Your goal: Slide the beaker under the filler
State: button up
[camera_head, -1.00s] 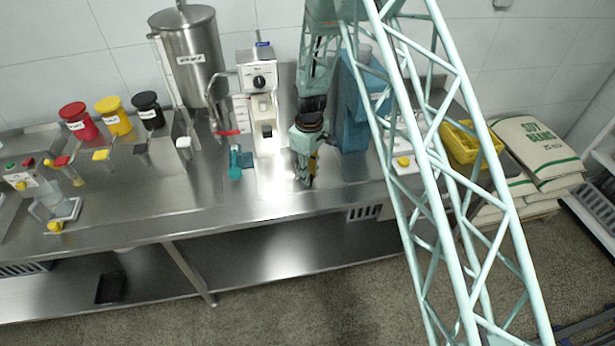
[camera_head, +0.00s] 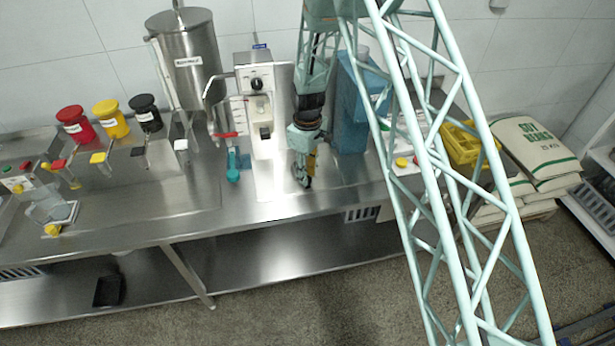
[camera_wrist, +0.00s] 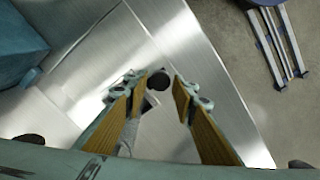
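The filler appears to be the white upright machine (camera_head: 257,100) with a black knob, at the back of the steel bench in the head view. My gripper (camera_head: 303,182) hangs low over the bench, in front and to the right of that machine. In the wrist view my gripper (camera_wrist: 160,95) is open, its two yellow-brown padded fingers well apart above the shiny steel. A small dark round spot and a faint grey shape show between the fingers; I cannot tell whether they are an object or a reflection. I cannot make out the beaker for certain.
A blue block (camera_head: 350,105) stands close right of my gripper. A steel tank (camera_head: 189,65) stands behind, left. A yellow crate (camera_head: 462,145) is at the right. The bench's front edge (camera_head: 290,214) is close.

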notch_tip(320, 180, up, 11)
jog(key=shift+f, duration=0.2)
dwell(0.5)
jog(key=shift+c, duration=0.2)
